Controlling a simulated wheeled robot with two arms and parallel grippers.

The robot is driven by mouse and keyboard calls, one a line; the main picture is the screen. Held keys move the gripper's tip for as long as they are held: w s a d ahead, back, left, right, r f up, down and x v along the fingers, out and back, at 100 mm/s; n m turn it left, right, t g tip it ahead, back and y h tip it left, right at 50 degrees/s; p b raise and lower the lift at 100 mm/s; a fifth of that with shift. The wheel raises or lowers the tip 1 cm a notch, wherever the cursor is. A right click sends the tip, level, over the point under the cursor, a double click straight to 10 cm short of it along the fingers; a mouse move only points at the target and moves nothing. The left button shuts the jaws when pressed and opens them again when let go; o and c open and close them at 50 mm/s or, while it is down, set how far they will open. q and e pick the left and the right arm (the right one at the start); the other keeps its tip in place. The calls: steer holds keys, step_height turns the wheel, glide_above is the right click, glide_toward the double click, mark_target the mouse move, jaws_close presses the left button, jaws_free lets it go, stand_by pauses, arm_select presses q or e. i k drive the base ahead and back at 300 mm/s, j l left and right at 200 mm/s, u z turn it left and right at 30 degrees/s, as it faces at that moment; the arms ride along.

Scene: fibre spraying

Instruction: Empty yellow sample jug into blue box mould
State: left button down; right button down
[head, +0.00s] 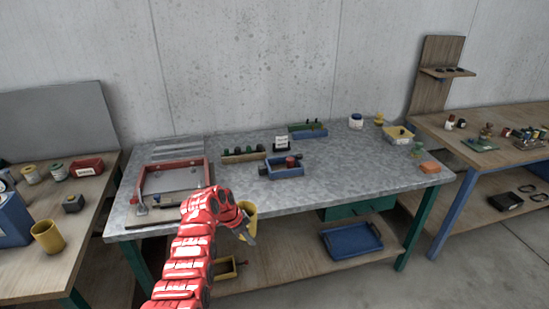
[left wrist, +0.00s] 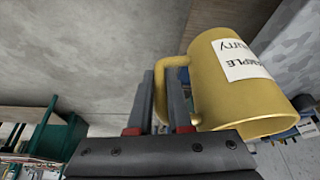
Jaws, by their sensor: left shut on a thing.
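My left gripper (head: 246,236) is at the front edge of the metal table, shut on the yellow jug (head: 250,209). My red arm partly hides the jug in the head view. In the left wrist view, the fingers (left wrist: 160,100) close on the handle of the jug (left wrist: 235,95), which bears a white label reading "SAMPLE". The jug's inside is not visible. A blue box (head: 284,172) stands mid-table, behind and right of the jug and apart from it. A dark red object shows at it. My right gripper is not in view.
A red frame (head: 174,165) lies on the table's left. A wooden block (head: 243,156) with dark knobs and a small sign (head: 281,144) stand near the blue boxes. Another yellow cup (head: 47,237) stands on the left bench. The table's right middle is clear.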

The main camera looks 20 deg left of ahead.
mark_target(276, 167)
steer(key=i+j, duration=0.3)
steer(key=i, duration=0.15)
steer(key=i+j, duration=0.3)
steer(key=i, duration=0.15)
steer(key=i+j, duration=0.3)
steer(key=i, duration=0.15)
